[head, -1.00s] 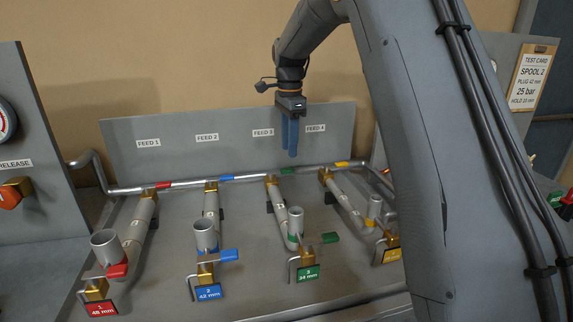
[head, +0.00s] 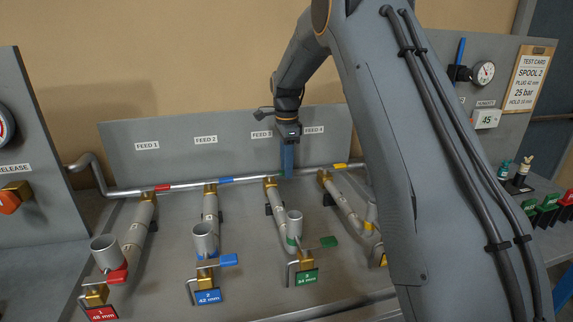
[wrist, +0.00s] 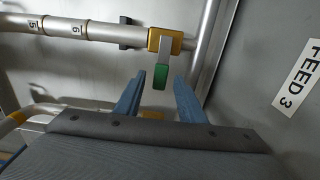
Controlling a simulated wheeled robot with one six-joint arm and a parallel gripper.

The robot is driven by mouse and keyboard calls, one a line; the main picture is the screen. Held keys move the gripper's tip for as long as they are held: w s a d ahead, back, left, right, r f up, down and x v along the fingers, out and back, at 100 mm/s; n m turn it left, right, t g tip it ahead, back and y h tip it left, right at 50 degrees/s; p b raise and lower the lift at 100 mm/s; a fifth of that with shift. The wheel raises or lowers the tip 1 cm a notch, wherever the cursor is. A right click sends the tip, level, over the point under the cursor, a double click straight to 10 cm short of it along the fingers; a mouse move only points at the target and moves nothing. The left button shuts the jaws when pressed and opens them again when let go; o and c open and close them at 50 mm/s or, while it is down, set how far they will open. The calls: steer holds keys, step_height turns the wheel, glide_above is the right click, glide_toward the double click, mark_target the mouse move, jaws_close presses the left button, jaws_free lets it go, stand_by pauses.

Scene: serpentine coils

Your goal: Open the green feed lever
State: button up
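The green feed lever (wrist: 160,77) has a green grip on a grey stem and hangs from a brass valve (wrist: 165,42) on the header pipe. In the head view it is hidden behind my fingers; the Feed 3 brass valve (head: 271,184) shows just left of them. My gripper (wrist: 159,79) is open, with its blue fingers apart. In the wrist view the green grip appears in the gap between the fingertips; I cannot tell whether they touch it. My gripper (head: 287,174) points down in the head view, below the Feed 3 label (head: 261,134).
A lower green lever (head: 328,242) sits by the 34 mm tag (head: 305,278). Red (head: 162,188), blue (head: 226,180) and yellow (head: 340,166) marks show along the header pipe. The grey back panel (head: 180,165) stands close behind my gripper.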

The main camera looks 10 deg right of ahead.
mark_target(282, 172)
jaws_close()
steer(key=shift+s, duration=0.1)
steer(key=s+a+m, duration=0.1)
steer(key=m, duration=0.3)
steer(key=s+m+p, duration=0.1)
steer(key=s+m, duration=0.1)
steer(key=m, duration=0.1)
steer(key=s+a+m, duration=0.1)
steer(key=m, duration=0.3)
steer(key=shift+s+a+r+m+p, duration=0.1)
steer(key=shift+s+a+m+p, duration=0.1)
steer(key=shift+a+m+p, duration=0.15)
steer(key=shift+s+a+m, duration=0.15)
steer(key=shift+a+m, duration=0.25)
steer(key=shift+m, duration=0.45)
steer(key=shift+s+a+m, duration=0.15)
steer(key=shift+a+m, duration=0.2)
steer(key=shift+m, duration=0.45)
